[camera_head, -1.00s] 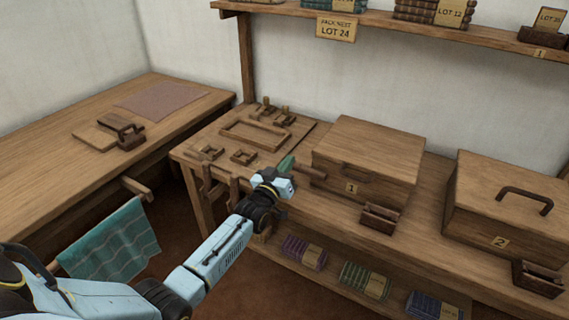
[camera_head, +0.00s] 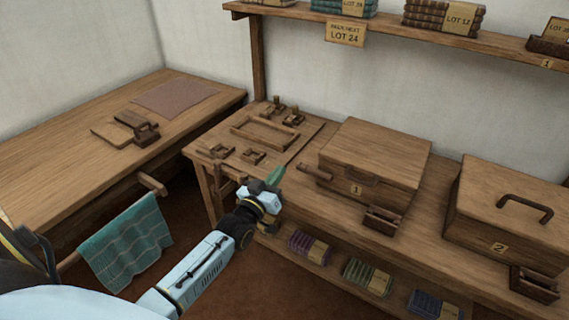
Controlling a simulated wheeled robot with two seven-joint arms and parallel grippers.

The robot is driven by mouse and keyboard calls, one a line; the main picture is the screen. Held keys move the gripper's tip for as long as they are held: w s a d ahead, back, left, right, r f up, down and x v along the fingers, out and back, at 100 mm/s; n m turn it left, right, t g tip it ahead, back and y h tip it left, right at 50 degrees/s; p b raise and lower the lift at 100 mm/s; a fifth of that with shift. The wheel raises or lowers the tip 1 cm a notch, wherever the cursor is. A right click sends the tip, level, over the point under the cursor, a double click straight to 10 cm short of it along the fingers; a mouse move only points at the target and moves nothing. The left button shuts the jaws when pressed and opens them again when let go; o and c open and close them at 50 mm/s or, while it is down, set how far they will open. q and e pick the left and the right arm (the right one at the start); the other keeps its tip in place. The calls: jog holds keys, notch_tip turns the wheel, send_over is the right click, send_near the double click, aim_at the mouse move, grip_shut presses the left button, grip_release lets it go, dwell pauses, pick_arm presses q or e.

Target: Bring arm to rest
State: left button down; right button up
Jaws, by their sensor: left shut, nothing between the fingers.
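My left arm comes in from the lower left, pale blue with black joints. Its gripper (camera_head: 272,181) is shut and empty, with green at its tip. It is in front of the near edge of the workbench (camera_head: 300,201), left of the wooden box marked 1 (camera_head: 372,158), and appears apart from it. My right gripper is not in view.
The bench holds a board with wooden frames (camera_head: 265,133), small open boxes (camera_head: 382,220) and the box marked 2 (camera_head: 510,210). A side table (camera_head: 60,170) stands left, with a teal striped cloth (camera_head: 127,242) hanging below. Folded bundles (camera_head: 367,276) lie on the lower shelf.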

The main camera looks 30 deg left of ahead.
pick_arm(q)
jog(key=shift+s, duration=0.35)
dwell(0.3)
jog(key=s+d+f+m+g, duration=0.15)
jog(key=s+f+g, duration=0.5)
jog(key=f, duration=0.85)
jog(key=s+d+f+m+g, duration=0.1)
jog(key=s+d+f+g, duration=0.15)
jog(key=s+f, duration=0.95)
jog(key=s+d+f+m+g, duration=0.1)
jog(key=s+f+g, duration=0.3)
jog(key=s+f, duration=0.4)
jog(key=s+d+f+m+g, duration=0.1)
jog(key=s+f+g, duration=0.4)
jog(key=s, duration=1.7)
notch_tip(320, 180, down, 4)
jog(key=shift+d+f+m+g, duration=0.1)
jog(key=shift+d+m+g, duration=0.2)
jog(key=shift+m, duration=0.45)
jog(key=shift+s, duration=0.1)
